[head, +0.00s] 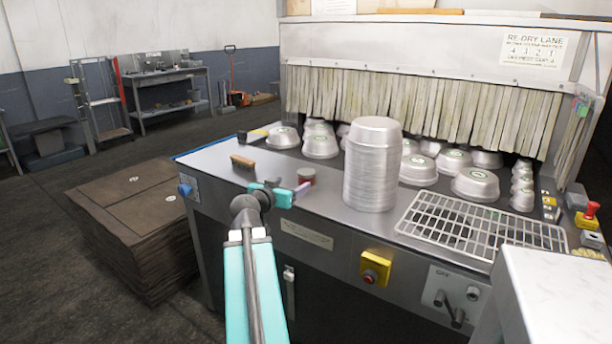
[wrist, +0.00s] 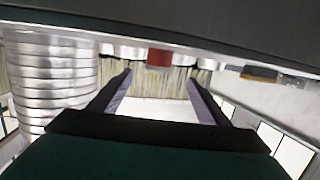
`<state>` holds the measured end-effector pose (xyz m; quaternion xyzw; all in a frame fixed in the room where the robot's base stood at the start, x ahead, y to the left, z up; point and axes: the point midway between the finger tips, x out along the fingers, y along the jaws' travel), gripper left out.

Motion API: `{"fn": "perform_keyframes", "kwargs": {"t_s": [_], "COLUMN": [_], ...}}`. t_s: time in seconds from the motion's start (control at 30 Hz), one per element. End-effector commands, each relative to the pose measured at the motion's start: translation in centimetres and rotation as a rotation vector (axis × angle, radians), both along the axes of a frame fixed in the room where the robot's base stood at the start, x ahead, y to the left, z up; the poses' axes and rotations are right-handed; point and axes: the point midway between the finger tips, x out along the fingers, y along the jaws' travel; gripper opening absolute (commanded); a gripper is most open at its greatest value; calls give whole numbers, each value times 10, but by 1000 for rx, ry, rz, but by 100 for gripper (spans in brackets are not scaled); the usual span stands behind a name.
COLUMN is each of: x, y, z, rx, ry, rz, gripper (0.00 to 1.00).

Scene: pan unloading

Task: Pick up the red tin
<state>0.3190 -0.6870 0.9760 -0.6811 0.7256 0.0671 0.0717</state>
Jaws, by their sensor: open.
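The red tin (head: 306,175) is small and round with a greyish top, and stands on the steel counter (head: 222,172) left of the tall pan stack. In the wrist view the red tin (wrist: 160,57) shows as a red block ahead of the fingertips, centred between them. My gripper (head: 303,191) is just on the near side of the tin in the head view, low by the counter's front. In the wrist view my gripper (wrist: 156,84) has its two fingers spread with nothing between them. The tin stands apart from both fingers there.
A tall stack of metal pans (head: 371,165) stands right of the tin. A wooden brush (head: 243,162) lies to the left. A wire rack (head: 470,222) lies at the right. Several upturned pans (head: 475,185) sit behind, before a strip curtain (head: 420,105).

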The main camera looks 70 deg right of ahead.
Motion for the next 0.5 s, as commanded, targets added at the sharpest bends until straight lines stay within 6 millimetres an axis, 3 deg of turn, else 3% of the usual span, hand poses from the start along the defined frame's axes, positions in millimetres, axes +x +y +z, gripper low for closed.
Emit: {"fn": "perform_keyframes", "kwargs": {"t_s": [0.5], "x": [-1], "y": [-11], "z": [1], "rx": [1], "ry": [1], "rz": [-1], "gripper": [70]}}
